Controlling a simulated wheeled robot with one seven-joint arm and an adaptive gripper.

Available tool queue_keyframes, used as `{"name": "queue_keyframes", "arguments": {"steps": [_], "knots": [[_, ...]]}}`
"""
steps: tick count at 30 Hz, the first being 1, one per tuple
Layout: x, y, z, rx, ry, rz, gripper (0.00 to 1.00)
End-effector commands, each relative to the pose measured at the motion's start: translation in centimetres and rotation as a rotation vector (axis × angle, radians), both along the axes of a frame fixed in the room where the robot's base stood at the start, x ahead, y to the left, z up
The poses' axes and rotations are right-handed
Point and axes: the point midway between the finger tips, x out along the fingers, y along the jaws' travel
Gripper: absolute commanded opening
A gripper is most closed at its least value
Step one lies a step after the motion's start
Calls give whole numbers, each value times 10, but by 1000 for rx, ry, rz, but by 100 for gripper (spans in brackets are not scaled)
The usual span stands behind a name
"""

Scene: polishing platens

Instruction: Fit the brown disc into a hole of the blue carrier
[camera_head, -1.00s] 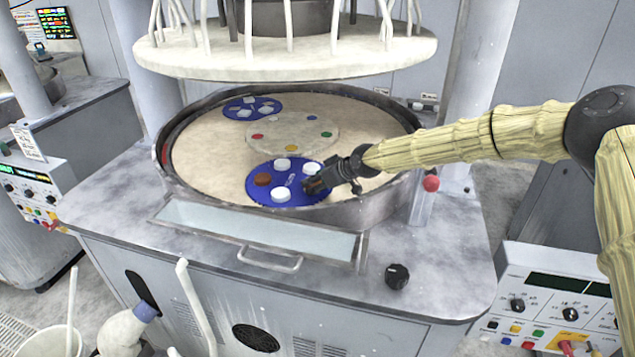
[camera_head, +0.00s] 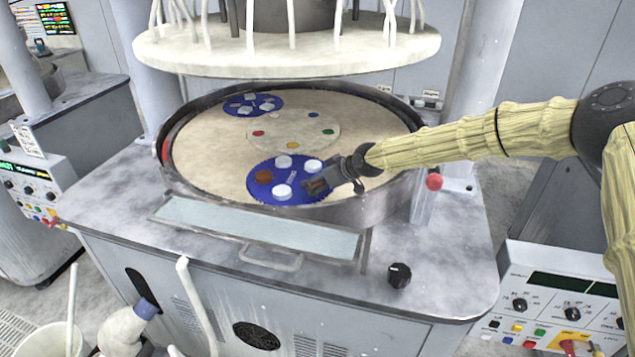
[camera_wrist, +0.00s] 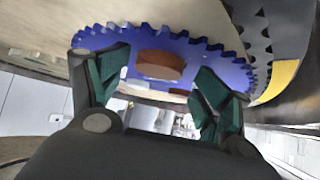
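The blue carrier (camera_head: 290,199), a toothed disc, lies on the near part of the platen. It holds several white discs (camera_head: 281,191) and a brown disc (camera_head: 263,176) at its left. My gripper (camera_head: 316,185) is low over the carrier's right side. Something brown shows between its fingers there. In the wrist view, the fingers stand apart on either side of a brown disc (camera_wrist: 160,65), with gaps to it, against the blue carrier (camera_wrist: 205,55). This seems to be a second brown disc; I cannot tell whether it is fully in a hole.
A second blue carrier (camera_head: 240,108) with light pieces lies at the back left. A pale centre plate (camera_head: 290,132) with coloured dots sits mid-platen. The metal rim (camera_head: 385,198) stands close to my gripper, and a large upper plate (camera_head: 285,60) hangs above.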

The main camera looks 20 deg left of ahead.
Motion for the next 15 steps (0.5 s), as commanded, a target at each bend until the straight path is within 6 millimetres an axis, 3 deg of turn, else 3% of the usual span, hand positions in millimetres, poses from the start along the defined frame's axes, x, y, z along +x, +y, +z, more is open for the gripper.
{"name": "queue_keyframes", "arguments": {"steps": [15], "knots": [[-27,-61,60,-1,1,-2,74]]}}
